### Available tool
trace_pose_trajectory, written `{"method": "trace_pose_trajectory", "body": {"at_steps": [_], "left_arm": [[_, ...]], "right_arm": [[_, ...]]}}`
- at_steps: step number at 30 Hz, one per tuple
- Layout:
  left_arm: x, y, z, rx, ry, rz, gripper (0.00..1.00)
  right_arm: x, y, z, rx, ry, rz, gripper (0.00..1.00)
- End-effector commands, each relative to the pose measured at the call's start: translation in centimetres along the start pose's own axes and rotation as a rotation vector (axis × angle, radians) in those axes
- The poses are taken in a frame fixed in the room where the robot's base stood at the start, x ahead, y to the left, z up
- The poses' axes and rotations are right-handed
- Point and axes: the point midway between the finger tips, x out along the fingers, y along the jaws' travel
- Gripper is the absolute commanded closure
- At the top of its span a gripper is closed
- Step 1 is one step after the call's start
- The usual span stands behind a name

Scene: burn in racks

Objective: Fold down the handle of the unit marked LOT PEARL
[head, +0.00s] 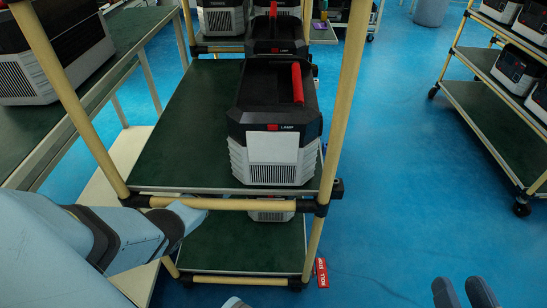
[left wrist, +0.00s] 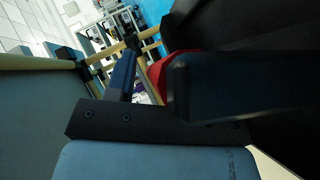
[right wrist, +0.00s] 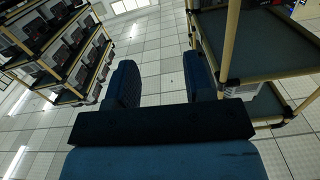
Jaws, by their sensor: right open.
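A black and light grey unit (head: 275,150) stands at the front of the dark green rack shelf in the head view. Its front label (head: 287,127) is too small to read surely. A red handle bar (head: 297,83) runs front to back along the right of its top; its exact angle is unclear. More units (head: 275,45) stand behind it. My left arm reaches in at the rack's front left. The left wrist view shows my left gripper (left wrist: 150,80) with fingers apart, close by a red part (left wrist: 172,68) and black surfaces. My right gripper (head: 465,293) is open and empty, right of the rack.
Tan rack posts (head: 347,95) and a front rail (head: 235,204) frame the shelf. A lower shelf (head: 235,245) holds another unit. Another rack (head: 490,120) stands right; blue floor (head: 400,170) between is clear.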

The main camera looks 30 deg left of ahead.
Motion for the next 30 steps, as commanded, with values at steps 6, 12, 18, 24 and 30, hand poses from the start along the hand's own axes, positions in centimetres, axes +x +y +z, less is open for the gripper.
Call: {"method": "trace_pose_trajectory", "body": {"at_steps": [6,12,18,24,30], "left_arm": [[-0.2,0.1,-0.1,0.000,0.001,0.000,0.52],[-2.7,0.4,-0.3,0.001,0.001,0.000,0.52],[-7.3,0.4,-0.2,0.001,0.000,-0.001,0.52],[-11.3,0.3,-0.2,0.002,0.000,-0.001,0.52],[-13.4,0.1,-0.1,0.000,0.000,0.000,0.52]], "right_arm": [[0.1,0.0,-0.5,-0.005,0.006,-0.002,0.52],[-0.2,-0.5,-1.4,0.053,-0.027,-0.013,0.52],[-0.9,-1.5,-2.6,0.150,-0.008,0.011,0.52],[-1.1,-1.4,-5.3,0.141,0.093,0.027,0.52],[-1.3,-1.4,-6.5,0.136,0.140,0.033,0.52]]}}
